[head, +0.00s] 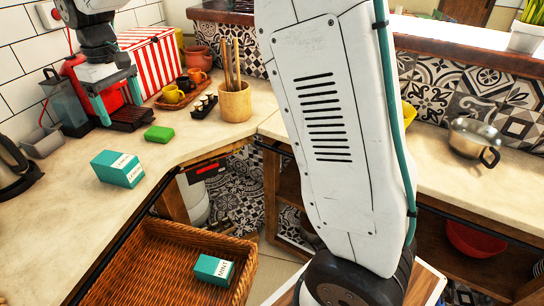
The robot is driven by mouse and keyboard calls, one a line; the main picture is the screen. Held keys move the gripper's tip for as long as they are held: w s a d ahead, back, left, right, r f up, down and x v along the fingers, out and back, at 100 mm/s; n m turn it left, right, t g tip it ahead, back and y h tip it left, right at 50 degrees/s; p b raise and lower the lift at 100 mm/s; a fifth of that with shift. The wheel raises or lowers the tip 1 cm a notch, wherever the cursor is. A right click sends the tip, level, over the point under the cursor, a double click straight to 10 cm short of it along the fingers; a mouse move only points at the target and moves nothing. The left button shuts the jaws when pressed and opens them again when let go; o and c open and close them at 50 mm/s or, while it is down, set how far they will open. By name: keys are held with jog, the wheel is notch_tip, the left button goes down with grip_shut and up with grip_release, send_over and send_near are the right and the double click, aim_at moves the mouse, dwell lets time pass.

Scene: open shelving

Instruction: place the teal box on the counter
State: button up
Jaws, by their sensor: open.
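One teal box (117,169) with a white label lies on the left counter (60,225), near its front edge. A second, similar teal box (213,269) with a white label lies inside the wicker basket (150,236) below that counter edge. My gripper (118,101) is at the upper left, above the back of the counter and in front of a red appliance. Its teal-tipped fingers are apart, with nothing seen held between them. It is away from both boxes.
A green block (158,133) lies near the counter box. A wooden utensil pot (235,101), small cups (173,94) and a striped box (154,58) stand behind. A kettle (14,166) is at far left, a metal pot (474,139) at right.

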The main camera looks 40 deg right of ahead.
jog(key=s+d+r+m, duration=0.1)
jog(key=s+d+r, duration=0.4)
jog(key=s, duration=0.5)
jog(key=s+d+f+m, duration=0.1)
jog(key=s+d+f, duration=0.1)
jog(key=s, duration=0.7)
jog(key=s+d+f+m, duration=0.2)
jog(key=s+d, duration=0.2)
jog(key=s, duration=0.5)
jog(key=s+d+f+m+t, duration=0.1)
jog(key=s+d+f, duration=0.1)
jog(key=s, duration=0.6)
jog(key=shift+s+d+f, duration=0.15)
jog(key=shift+s+d, duration=0.25)
jog(key=shift+d, duration=0.2)
